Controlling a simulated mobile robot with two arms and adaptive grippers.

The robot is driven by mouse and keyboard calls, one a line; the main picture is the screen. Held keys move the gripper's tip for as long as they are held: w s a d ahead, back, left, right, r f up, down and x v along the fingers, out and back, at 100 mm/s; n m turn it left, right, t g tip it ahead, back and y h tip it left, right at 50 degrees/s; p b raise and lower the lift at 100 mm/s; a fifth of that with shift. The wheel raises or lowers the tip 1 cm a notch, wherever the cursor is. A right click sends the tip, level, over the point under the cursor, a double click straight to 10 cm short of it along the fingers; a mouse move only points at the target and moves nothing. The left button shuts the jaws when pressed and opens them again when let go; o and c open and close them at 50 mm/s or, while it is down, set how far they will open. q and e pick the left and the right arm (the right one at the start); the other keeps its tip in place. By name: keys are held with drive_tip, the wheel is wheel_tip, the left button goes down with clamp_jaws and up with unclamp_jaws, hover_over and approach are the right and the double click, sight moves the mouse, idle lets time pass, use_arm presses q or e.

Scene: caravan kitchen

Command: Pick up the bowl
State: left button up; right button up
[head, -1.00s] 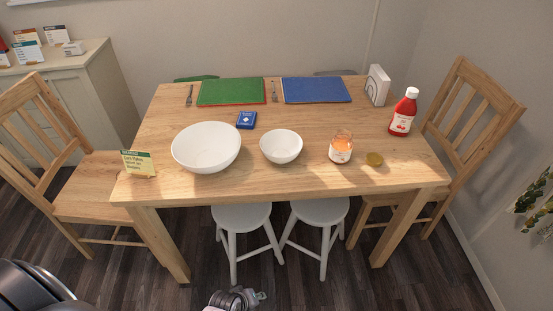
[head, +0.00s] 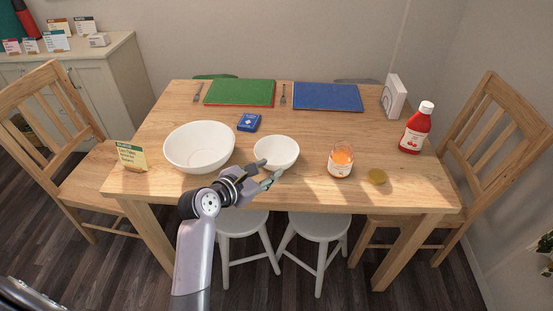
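Two white bowls stand upright on the wooden table (head: 318,186). The large bowl (head: 199,146) is left of centre, and the small bowl (head: 277,152) is to its right, near the front edge. Both look empty. My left gripper (head: 268,172) is at the near left side of the small bowl. Its two fingers are spread apart, with one tip close to the bowl's left rim and the other in front of the bowl. I cannot tell if they touch it. Nothing shows between the fingers. My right gripper is not in view.
An open jar (head: 340,160), its lid (head: 377,176) and a ketchup bottle (head: 416,128) stand to the right. A blue card box (head: 249,122) lies behind the bowls. A yellow-green card (head: 131,156) is at the left front. Stools (head: 318,226) and chairs surround the table.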

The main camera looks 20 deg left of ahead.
sight(288, 164)
use_arm(q)
drive_tip(key=x, duration=0.7)
drive_tip(key=shift+w+f+b, duration=0.1)
drive_tip(key=shift+w+b, duration=0.05)
drive_tip(key=shift+b, duration=0.2)
drive_tip(key=x, duration=0.3)
drive_tip(key=f+x, duration=0.1)
drive_tip(key=x, duration=0.1)
drive_tip(key=shift+d+f+b, duration=0.1)
drive_tip(key=shift+d+b, duration=0.1)
drive_tip(key=shift+b, duration=0.2)
drive_tip(key=shift+c, duration=0.6)
clamp_jaws()
